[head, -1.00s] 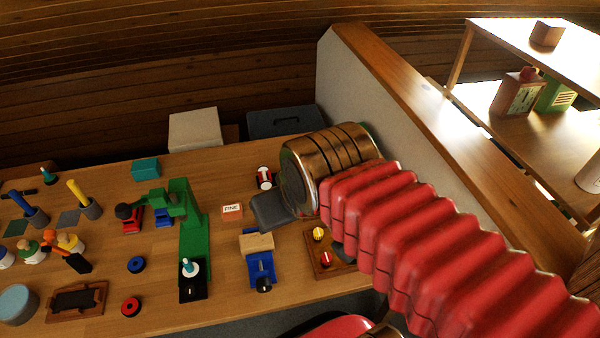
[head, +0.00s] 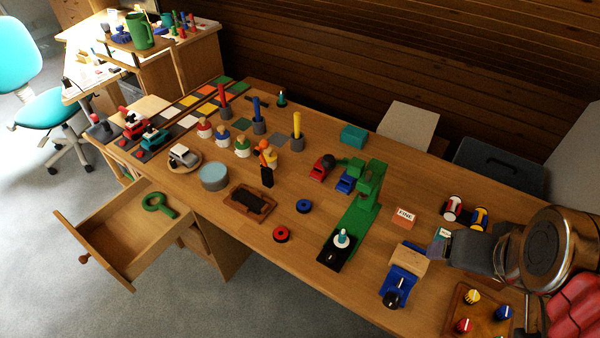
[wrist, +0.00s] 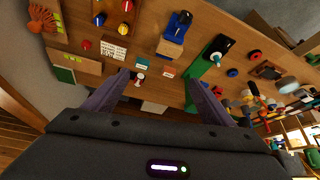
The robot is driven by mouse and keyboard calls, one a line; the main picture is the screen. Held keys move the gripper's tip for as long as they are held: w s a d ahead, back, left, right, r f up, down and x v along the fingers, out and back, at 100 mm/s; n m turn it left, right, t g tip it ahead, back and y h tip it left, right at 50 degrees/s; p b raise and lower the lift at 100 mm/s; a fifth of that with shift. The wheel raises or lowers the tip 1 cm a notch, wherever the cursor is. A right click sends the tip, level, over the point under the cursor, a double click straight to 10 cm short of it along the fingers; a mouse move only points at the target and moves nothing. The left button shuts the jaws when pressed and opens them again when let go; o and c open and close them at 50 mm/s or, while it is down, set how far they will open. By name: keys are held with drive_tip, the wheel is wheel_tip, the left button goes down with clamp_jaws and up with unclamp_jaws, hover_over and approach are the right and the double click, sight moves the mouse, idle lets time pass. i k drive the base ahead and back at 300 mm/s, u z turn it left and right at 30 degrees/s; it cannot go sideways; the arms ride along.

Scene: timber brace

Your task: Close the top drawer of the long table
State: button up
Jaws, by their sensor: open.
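The long table (head: 290,255) runs across the head view with many small objects on its top. Its top drawer (head: 115,245) is pulled out at the left front, with a round wooden knob (head: 84,258) on its front panel. A green ring-shaped tool (head: 158,204) lies inside the drawer. My gripper (head: 442,242) is above the right part of the table, far from the drawer. In the wrist view my gripper (wrist: 165,85) has its two dark fingers spread apart with nothing held between them. The drawer is not clearly seen in the wrist view.
A green lever press (head: 362,215), a blue vise (head: 402,280) and a wooden knob board (head: 475,312) stand near my gripper. A turquoise chair (head: 45,95) is at the far left. Grey floor (head: 190,305) in front of the drawer is clear.

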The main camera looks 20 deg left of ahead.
sight(125, 238)
drive_tip(key=z, duration=0.9)
drive_tip(key=k, duration=1.1)
drive_tip(key=u, duration=2.35)
